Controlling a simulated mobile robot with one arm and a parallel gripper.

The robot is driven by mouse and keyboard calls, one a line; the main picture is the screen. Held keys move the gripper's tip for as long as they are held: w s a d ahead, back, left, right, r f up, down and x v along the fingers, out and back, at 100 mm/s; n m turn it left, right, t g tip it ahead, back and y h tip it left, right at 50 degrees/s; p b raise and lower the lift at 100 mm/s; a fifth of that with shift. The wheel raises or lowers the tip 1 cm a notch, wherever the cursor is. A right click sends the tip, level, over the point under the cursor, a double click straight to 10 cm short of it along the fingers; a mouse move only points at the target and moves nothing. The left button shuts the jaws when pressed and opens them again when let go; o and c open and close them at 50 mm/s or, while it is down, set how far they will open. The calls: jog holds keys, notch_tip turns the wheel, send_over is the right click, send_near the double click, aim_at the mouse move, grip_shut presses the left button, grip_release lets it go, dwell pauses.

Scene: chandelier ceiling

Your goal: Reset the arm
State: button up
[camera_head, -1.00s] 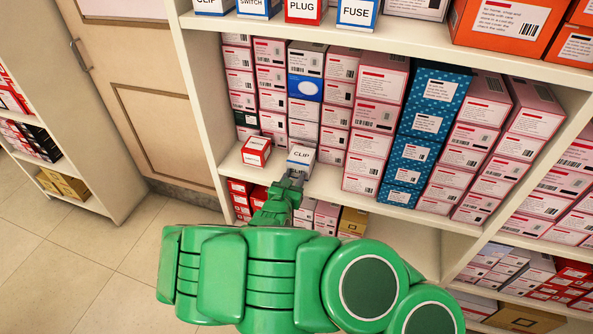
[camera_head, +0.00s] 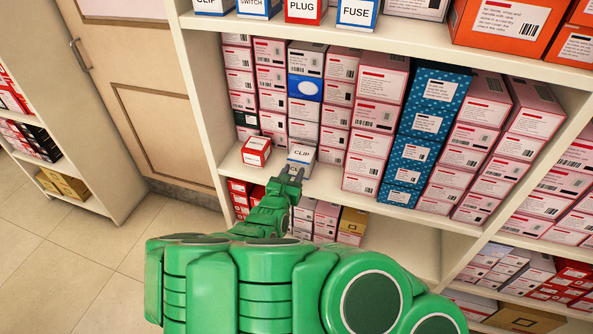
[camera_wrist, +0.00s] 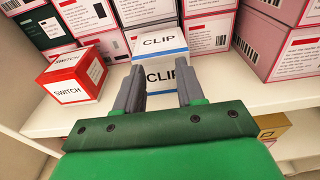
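The white and blue CLIP box (camera_head: 301,157) stands on the middle shelf, near its front edge. In the wrist view the CLIP box (camera_wrist: 163,62) lies straight ahead of my gripper. My gripper (camera_head: 289,172) is in front of the box, at the shelf's edge. In the wrist view my gripper (camera_wrist: 160,92) has its two grey fingers apart, with nothing held between them. The fingertips overlap the lower front of the box in that view; I cannot tell whether they touch it. My green arm covers the lower middle of the head view.
A red and white SWITCH box (camera_head: 256,151) sits left of the CLIP box, close to my left finger. Stacked pink and white boxes (camera_head: 374,118) fill the shelf behind and to the right. The shelf board (camera_head: 325,184) runs beneath. Open floor (camera_head: 75,245) lies at left.

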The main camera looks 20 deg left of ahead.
jog(key=s, duration=1.5)
dwell(0.4)
dwell(0.4)
jog(key=w+d+r+m+g+h, duration=0.1)
jog(key=w+d+r+m+h, duration=0.1)
jog(key=d+r+m+h, duration=0.25)
jog(key=w+d+r+m+g+h, duration=0.1)
jog(key=w+d+r+m+h, duration=0.15)
jog(key=d+m, duration=0.4)
jog(key=s+d+r+m+g+h, duration=0.1)
jog(key=s+d+r+m+g, duration=0.15)
jog(key=d+m, duration=0.25)
jog(key=s+d+r+m+g, duration=0.1)
jog(key=d+m+g, duration=0.2)
jog(key=d+m, duration=0.2)
jog(key=s+d+r+m+g+h, duration=0.1)
jog(key=s+d+m+g, duration=0.15)
jog(key=d+m, duration=0.3)
jog(key=s+a+r+m+g+y, duration=0.1)
jog(key=s+r+m+g+y, duration=0.6)
jog(key=s+m, duration=0.4)
jog(key=s+d+r+n+g+y, duration=0.1)
jog(key=s+d+r, duration=0.3)
jog(key=s+d, duration=0.6)
jog(key=shift+s+d+r+g+y, duration=0.15)
jog(key=shift+s+d+g+y, duration=0.15)
jog(key=shift+d+y, duration=0.35)
